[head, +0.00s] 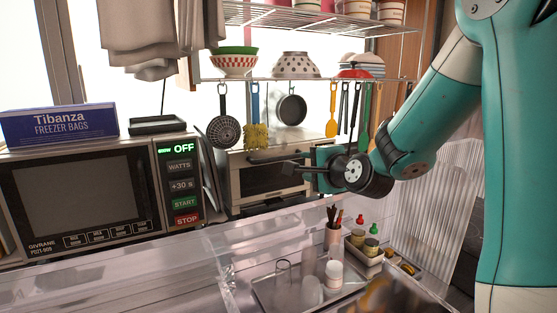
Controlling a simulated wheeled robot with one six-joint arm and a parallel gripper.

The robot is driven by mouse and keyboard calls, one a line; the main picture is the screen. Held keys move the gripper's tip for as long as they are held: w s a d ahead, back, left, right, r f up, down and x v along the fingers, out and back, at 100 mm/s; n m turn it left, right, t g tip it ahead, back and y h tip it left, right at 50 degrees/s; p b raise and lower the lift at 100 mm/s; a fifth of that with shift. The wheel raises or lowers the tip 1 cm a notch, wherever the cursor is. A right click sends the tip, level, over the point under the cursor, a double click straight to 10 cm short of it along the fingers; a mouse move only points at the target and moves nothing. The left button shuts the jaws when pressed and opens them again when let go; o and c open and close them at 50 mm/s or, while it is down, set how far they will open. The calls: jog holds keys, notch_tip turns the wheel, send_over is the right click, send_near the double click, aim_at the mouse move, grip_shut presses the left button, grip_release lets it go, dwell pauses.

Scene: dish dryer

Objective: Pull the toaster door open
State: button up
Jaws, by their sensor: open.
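The toaster (233,179) is a metal box with a dark window, behind the counter to the right of the microwave. Its door (262,180) looks shut, with a dark bar handle (268,157) along the top. My gripper (289,170) reaches in from the right, with its dark fingers pointing left in front of the door's right part, a little below the handle. The gripper is open and holds nothing visible. It hides the toaster's right side. I cannot tell whether the fingers touch the door.
A microwave (80,195) with a box of freezer bags (60,124) on top stands at left. Utensils (255,125) hang above the toaster from a rack with bowls (296,65). A clear panel (150,270) and a tray of jars (265,291) lie in front.

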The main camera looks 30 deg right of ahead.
aim_at(279, 159)
jog(key=p+x, duration=0.6)
jog(key=x, duration=1.1)
jog(key=shift+w+p, duration=0.1)
jog(key=shift+p, duration=0.2)
grip_shut()
